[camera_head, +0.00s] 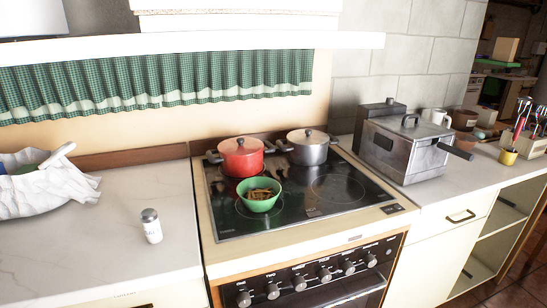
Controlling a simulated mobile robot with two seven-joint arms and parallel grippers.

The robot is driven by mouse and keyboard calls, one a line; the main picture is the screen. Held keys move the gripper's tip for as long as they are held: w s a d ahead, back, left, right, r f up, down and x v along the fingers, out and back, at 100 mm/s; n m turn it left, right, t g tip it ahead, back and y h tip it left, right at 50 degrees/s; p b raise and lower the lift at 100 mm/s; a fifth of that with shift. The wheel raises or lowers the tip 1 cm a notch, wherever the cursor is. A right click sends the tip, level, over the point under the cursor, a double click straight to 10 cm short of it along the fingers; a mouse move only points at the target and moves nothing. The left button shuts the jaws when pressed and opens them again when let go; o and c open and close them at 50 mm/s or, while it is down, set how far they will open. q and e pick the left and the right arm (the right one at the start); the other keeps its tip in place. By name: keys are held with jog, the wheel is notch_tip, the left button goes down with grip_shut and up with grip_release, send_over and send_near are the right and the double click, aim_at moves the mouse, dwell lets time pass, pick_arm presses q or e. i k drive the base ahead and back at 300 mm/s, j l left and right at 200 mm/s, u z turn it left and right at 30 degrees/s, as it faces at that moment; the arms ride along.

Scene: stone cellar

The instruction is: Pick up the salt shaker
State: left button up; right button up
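The salt shaker (151,227) is a small white cylinder with a grey metal cap. It stands upright on the pale marble counter (105,245), left of the stove and set back from the counter's front edge. Faint lettering shows on its side, too small to read. Nothing touches it or covers it. Neither of my grippers shows in the head view.
Left of the shaker lies crumpled white cloth or paper (50,187). To the right is the black cooktop (290,215) with a red pot (241,158), a steel pot (308,148) and a green bowl (259,201). A metal fryer (405,150) stands further right. The counter around the shaker is clear.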

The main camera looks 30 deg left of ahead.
aim_at(149, 217)
jog(key=u, duration=1.85)
